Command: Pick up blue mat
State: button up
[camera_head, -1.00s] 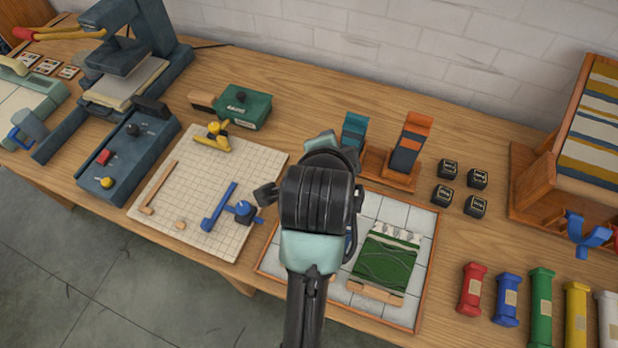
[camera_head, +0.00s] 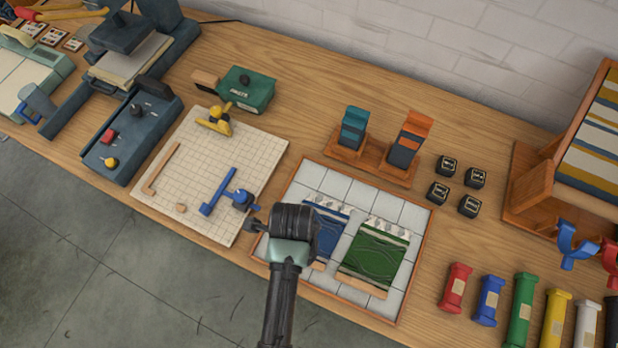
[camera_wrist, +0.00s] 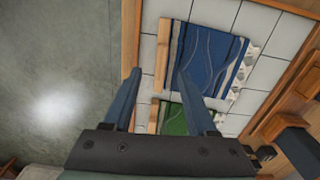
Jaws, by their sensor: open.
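The blue mat (camera_head: 327,229) lies flat on a white tiled tray (camera_head: 408,215) with a wooden rim, left of a green mat (camera_head: 374,252). My gripper and wrist cover its left part in the head view. In the wrist view the blue mat (camera_wrist: 210,55) shows wavy pale lines, a wooden bar at one end and pale tassels at the other. The green mat (camera_wrist: 175,117) is partly hidden behind a finger. My gripper (camera_wrist: 156,75) is open and empty, its fingers spread above the tray's edge, near the mat's wooden bar and apart from it.
Two upright holders, teal (camera_head: 353,128) and orange (camera_head: 408,138), stand behind the tray. Several small black blocks (camera_head: 447,165) sit right of it. A grid board (camera_head: 220,165) with a blue tool lies to the left.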

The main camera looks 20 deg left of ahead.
jog(key=shift+w+d+f+p, duration=0.1)
jog(key=shift+f+p, duration=0.25)
jog(key=shift+f, duration=2.25)
grip_shut()
